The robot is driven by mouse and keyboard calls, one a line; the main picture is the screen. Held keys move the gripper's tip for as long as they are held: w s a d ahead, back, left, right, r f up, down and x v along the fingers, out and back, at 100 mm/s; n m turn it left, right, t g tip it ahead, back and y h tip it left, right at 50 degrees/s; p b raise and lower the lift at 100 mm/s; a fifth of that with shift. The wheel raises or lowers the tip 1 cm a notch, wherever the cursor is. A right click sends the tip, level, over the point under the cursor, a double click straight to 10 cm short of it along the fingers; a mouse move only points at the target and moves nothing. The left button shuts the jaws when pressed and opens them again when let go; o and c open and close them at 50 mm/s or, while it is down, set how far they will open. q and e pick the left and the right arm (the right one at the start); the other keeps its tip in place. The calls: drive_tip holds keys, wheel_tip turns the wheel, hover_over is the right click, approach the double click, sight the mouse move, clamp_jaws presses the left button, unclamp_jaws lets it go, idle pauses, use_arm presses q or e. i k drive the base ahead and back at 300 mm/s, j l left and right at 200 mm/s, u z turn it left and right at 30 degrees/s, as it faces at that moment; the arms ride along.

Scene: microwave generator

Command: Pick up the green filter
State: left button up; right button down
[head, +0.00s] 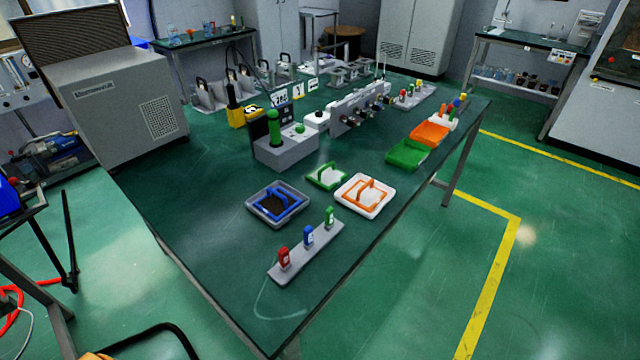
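The green filter (327,177) is a small square frame with a pale middle and a raised green handle. It lies on the dark green table (210,255), behind and between two other filters. A blue filter (291,208) with a dark middle sits in a grey tray (253,207) at its front left. An orange filter (350,190) with a pale middle sits in a white tray (371,213) at its front right, close beside it. Neither of my grippers shows in the head view.
A grey rack (309,254) with red, blue and green pieces stands near the front edge. A grey box (284,153) with a green knob stands behind the filters. Green (406,153) and orange (429,133) bins are at the right edge. The table's left front is clear.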

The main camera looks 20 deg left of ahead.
sight(327, 176)
drive_tip(key=i+l+u, duration=0.3)
drive_tip(key=l+u, duration=0.3)
drive_tip(key=l, duration=0.15)
drive_tip(key=i+l+u, duration=0.1)
drive_tip(key=l+u, duration=0.2)
drive_tip(key=l, duration=0.15)
drive_tip(key=l+u, duration=0.25)
drive_tip(key=l, duration=0.2)
drive_tip(key=i+l+u, duration=0.7)
drive_tip(key=l, duration=0.15)
drive_tip(key=l+u, duration=0.25)
drive_tip(key=i+l+u, duration=0.25)
drive_tip(key=l, duration=0.15)
drive_tip(key=l+u, duration=0.2)
drive_tip(key=l, duration=0.2)
